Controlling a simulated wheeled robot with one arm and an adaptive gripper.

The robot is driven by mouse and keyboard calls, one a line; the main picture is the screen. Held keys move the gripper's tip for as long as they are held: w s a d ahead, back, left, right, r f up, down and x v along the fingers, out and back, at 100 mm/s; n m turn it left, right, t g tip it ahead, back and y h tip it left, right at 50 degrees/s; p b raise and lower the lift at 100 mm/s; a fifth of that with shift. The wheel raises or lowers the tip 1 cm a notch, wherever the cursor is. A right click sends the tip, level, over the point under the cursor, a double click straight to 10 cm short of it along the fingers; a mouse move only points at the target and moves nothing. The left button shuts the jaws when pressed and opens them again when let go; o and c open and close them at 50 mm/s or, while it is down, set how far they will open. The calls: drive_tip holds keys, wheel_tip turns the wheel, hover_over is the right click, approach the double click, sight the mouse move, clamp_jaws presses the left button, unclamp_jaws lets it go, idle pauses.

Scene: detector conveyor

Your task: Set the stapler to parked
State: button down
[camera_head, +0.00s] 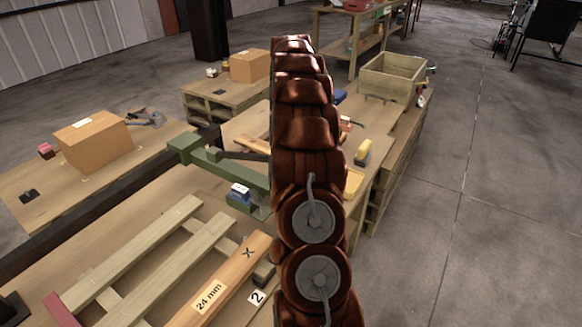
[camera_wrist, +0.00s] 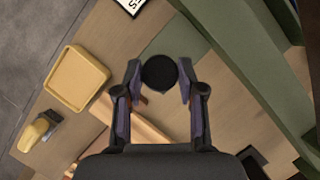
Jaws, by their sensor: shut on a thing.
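In the wrist view my gripper (camera_wrist: 159,74) has its two fingers on either side of a round black thing (camera_wrist: 160,72), which looks like a knob or cap seen from its end. What lies under it is hidden. I cannot tell whether it belongs to the stapler. A yellow hand-sized thing with a grey part (camera_wrist: 38,131) lies apart from the fingers at the lower left. It also shows in the head view (camera_head: 363,151) on the bench right of my arm. I cannot tell if it is the stapler. My arm hides the gripper in the head view.
A yellow tray (camera_wrist: 51,83) lies left of my gripper. A green frame (camera_wrist: 243,57) runs close on the right. It also shows in the head view (camera_head: 240,172), beside a blue-and-white block (camera_head: 240,191). A wooden crate (camera_head: 387,82) stands farther back. The floor at right is clear.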

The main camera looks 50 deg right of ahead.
drive_tip(key=shift+w+d, duration=0.15)
drive_tip(key=shift+d, duration=0.35)
drive_tip(key=shift+d, duration=0.1)
drive_tip(key=c, duration=0.7)
unclamp_jaws()
